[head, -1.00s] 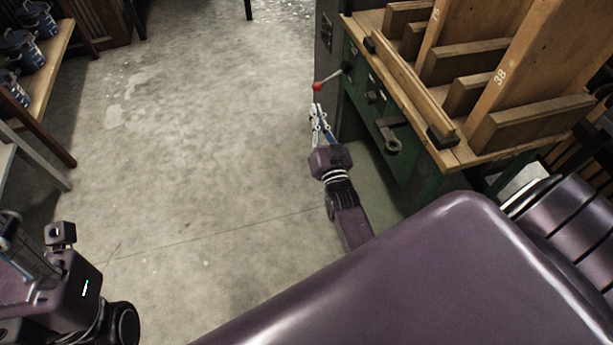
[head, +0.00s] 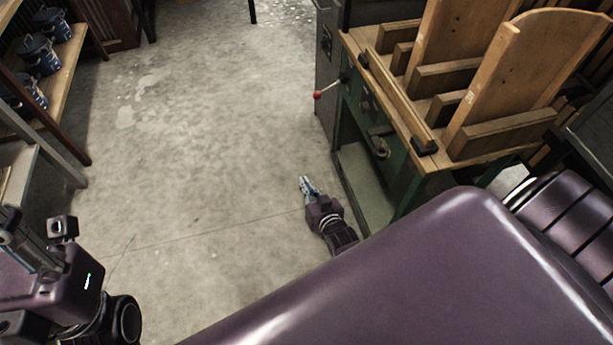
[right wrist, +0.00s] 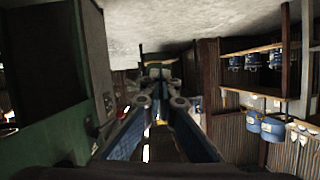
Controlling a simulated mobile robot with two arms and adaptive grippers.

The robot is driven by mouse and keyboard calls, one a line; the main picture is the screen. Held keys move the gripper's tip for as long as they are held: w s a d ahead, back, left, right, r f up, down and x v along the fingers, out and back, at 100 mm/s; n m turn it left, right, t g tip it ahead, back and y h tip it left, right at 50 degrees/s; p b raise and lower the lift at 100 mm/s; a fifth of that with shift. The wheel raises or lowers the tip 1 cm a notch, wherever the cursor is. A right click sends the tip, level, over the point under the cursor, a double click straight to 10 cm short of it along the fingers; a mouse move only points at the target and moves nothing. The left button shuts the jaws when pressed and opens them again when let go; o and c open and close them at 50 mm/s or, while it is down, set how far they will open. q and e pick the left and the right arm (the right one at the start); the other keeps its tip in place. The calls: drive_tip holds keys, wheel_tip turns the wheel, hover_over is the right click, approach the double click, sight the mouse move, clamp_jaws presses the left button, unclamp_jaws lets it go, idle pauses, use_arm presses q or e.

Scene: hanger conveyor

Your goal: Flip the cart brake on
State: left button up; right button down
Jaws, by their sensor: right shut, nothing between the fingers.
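A lever with a red ball knob (head: 317,95) sticks out from the left side of the green cart (head: 352,110) in the head view. It points left and slightly down. My right gripper (head: 305,182) is below the knob in the picture, clear of it and of the cart, over bare floor. Its fingers are together with nothing between them. The right wrist view shows the finger linkages (right wrist: 163,103) closed up and the cart's green side (right wrist: 55,145) at left. My left arm shows at the lower left of the head view, but its fingertips cannot be made out.
Wooden racks with upright boards (head: 500,80) stand on the cart top. A grey cabinet (head: 328,50) is behind the cart. A shelf (head: 62,75) with blue pots (head: 40,55) stands at left. The concrete floor (head: 200,130) between them is clear.

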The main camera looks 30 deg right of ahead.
drive_tip(key=shift+n+g+y, duration=0.3)
drive_tip(key=shift+g, duration=0.2)
drive_tip(key=shift+s+a+f+p, duration=0.35)
drive_tip(key=shift+s+f, duration=0.2)
drive_tip(key=shift+s, duration=0.25)
drive_tip(key=shift+s+a+f+p, duration=0.2)
drive_tip(key=shift+s+a+f, duration=0.15)
drive_tip(key=shift+s+f, duration=0.3)
drive_tip(key=shift+r, duration=0.15)
